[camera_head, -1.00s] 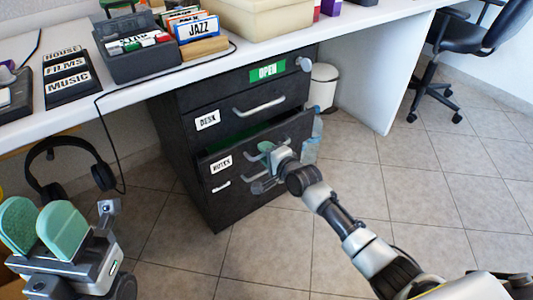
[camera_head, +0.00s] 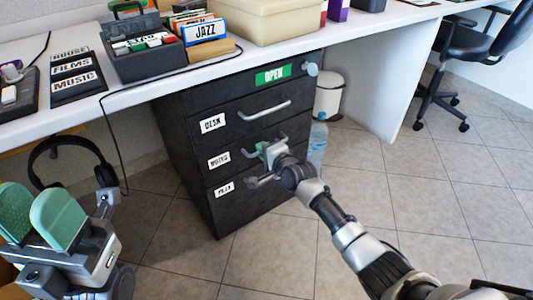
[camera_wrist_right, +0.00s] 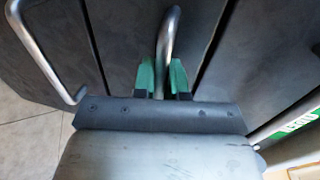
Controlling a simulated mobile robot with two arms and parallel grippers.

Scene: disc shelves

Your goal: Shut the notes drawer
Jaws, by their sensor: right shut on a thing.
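The notes drawer (camera_head: 233,156) is the middle drawer of the dark cabinet under the desk, with a label reading NOTES. Its front now looks flush with the drawers above and below. My right gripper (camera_head: 266,150) is at its front and shut on the drawer's handle (camera_wrist_right: 168,45), with green fingertips on both sides of the bar in the right wrist view. My left gripper (camera_head: 38,215) is at the lower left, its two green pads raised and apart, with nothing between them.
The desk drawer (camera_head: 235,117) above and the bottom drawer (camera_head: 250,190) are closed. Headphones (camera_head: 70,170) hang at left. A bottle (camera_head: 318,140) and a white bin (camera_head: 329,95) stand right of the cabinet.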

